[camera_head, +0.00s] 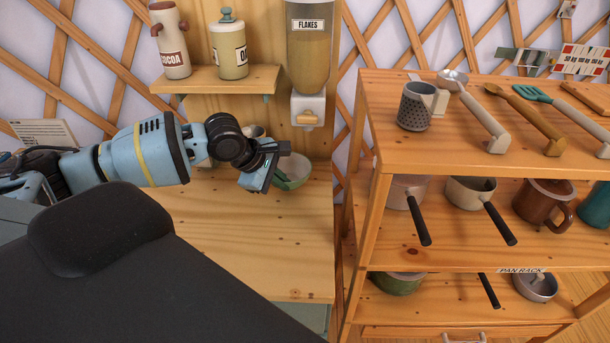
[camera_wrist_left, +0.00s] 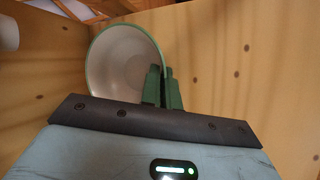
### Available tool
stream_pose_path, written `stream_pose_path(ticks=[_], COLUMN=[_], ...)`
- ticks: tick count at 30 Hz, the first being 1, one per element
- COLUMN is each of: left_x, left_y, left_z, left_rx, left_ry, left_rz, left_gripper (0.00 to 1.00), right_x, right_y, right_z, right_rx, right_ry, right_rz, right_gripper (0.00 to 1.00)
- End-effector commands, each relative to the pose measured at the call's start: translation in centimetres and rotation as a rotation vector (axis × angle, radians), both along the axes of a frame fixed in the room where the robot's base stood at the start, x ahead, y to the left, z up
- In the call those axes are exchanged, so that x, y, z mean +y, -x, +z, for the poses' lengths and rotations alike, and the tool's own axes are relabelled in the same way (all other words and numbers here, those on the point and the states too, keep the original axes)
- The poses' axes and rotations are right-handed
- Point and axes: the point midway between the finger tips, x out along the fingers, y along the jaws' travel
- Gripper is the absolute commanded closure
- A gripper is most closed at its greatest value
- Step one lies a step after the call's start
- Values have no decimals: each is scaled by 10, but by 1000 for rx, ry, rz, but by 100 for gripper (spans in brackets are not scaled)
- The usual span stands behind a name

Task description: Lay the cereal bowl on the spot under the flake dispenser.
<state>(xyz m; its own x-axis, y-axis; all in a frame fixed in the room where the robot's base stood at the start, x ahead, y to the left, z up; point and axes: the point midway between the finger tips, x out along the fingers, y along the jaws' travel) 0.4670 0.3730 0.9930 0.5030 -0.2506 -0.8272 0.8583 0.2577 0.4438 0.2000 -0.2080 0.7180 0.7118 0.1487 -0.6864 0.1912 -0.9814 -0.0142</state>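The cereal bowl (camera_head: 296,165) is pale inside with a green rim. It is just below and slightly left of the flake dispenser (camera_head: 309,50), over the wooden counter. My left gripper (camera_head: 288,183) is at the bowl's near side. In the left wrist view, its green fingers (camera_wrist_left: 163,89) are close together at the right edge of the bowl (camera_wrist_left: 125,62), one inside and one outside, shut on the rim. I cannot tell whether the bowl touches the counter. No marked spot shows under the dispenser. My right gripper is not in view.
A shelf (camera_head: 215,80) above the counter holds a cocoa jar (camera_head: 173,45) and another lidded jar (camera_head: 229,50). A pale round item (camera_head: 254,130) is behind my wrist. The counter's front (camera_head: 270,250) is clear. A rack (camera_head: 450,250) with utensils and pans stands right.

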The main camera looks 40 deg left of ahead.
Motion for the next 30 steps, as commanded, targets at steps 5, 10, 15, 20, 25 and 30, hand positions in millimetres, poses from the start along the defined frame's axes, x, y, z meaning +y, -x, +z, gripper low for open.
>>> stream_pose_path(ticks=[5, 10, 15, 20, 25, 30], left_x=[-2, -2, -2, -2, -2, -2], left_y=[-40, -66, -76, -77, -84, -84], left_z=[-3, -5, -5, -5, -14, -37], left_rx=[-4, -4, -4, -6, -1, -3], left_ry=[4, 2, 1, 0, -1, -1], left_rz=[1, 0, 0, -1, 0, -1], left_gripper=[100, 100, 100, 100, 100, 100], right_x=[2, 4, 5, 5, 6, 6], right_y=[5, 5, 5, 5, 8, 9], right_z=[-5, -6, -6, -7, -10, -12], right_rx=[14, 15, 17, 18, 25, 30], right_ry=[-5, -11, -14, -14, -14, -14], right_rz=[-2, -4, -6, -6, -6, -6], right_gripper=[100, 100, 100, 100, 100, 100])
